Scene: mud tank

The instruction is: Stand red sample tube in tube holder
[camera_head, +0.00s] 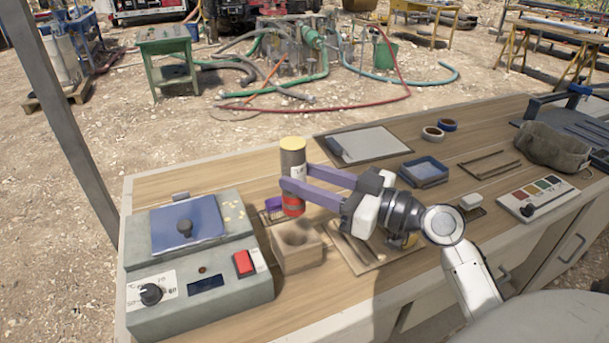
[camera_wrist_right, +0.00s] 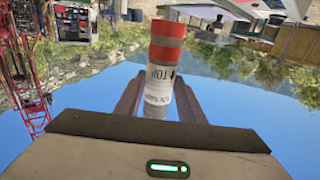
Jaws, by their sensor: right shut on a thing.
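The red sample tube (camera_head: 293,170) has a yellow cap, a dark upper part, a white label and red bands at its lower end. My right gripper (camera_head: 292,178) is shut on its middle and holds it nearly upright. In the right wrist view the tube (camera_wrist_right: 166,65) stands between the two fingers (camera_wrist_right: 160,97), with its red-banded end at the top of the picture. The tube holder (camera_head: 298,254) is a wooden block with a round hole on the bench. The tube's lower end is above and apart from it. My left gripper is not in view.
A grey device with a blue lid (camera_head: 187,223) and red switch stands left of the holder. A tray with tools (camera_head: 376,259) lies to the right.

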